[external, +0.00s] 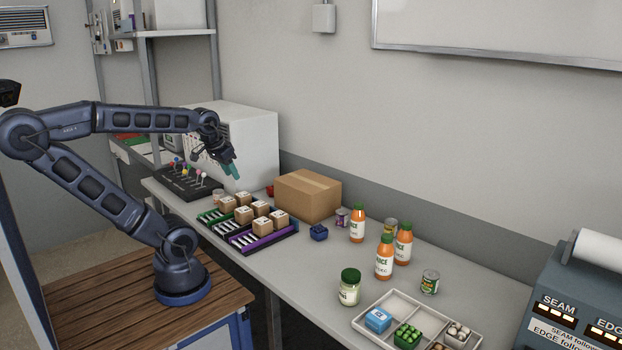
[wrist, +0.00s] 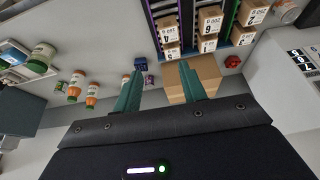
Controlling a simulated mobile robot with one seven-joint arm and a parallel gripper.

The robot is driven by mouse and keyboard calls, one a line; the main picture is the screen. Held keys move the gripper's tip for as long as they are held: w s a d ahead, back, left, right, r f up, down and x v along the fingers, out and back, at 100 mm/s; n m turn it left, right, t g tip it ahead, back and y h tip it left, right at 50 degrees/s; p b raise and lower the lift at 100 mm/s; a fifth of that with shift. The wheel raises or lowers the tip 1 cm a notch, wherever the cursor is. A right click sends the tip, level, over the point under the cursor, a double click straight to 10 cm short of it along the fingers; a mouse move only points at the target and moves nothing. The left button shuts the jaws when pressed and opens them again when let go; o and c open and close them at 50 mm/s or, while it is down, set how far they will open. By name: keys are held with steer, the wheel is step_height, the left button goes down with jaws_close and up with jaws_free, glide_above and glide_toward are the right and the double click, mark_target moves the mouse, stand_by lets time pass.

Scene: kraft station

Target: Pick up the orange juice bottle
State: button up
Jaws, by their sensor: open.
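Three orange juice bottles with green caps stand upright on the grey table in the external view: a back one (external: 357,224), a front one (external: 384,260) and a right one (external: 403,245). The front and right ones stand close together. My gripper (external: 232,170) is open and empty, high above the table near the white cabinet, well to the left of the bottles. Its two teal fingers (wrist: 160,80) are spread in the wrist view.
A cardboard box (external: 307,196) and a small blue item (external: 319,232) stand between my gripper and the bottles. Racks with small boxes (external: 262,238) lie below.

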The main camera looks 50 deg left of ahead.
steer(key=o, duration=0.3)
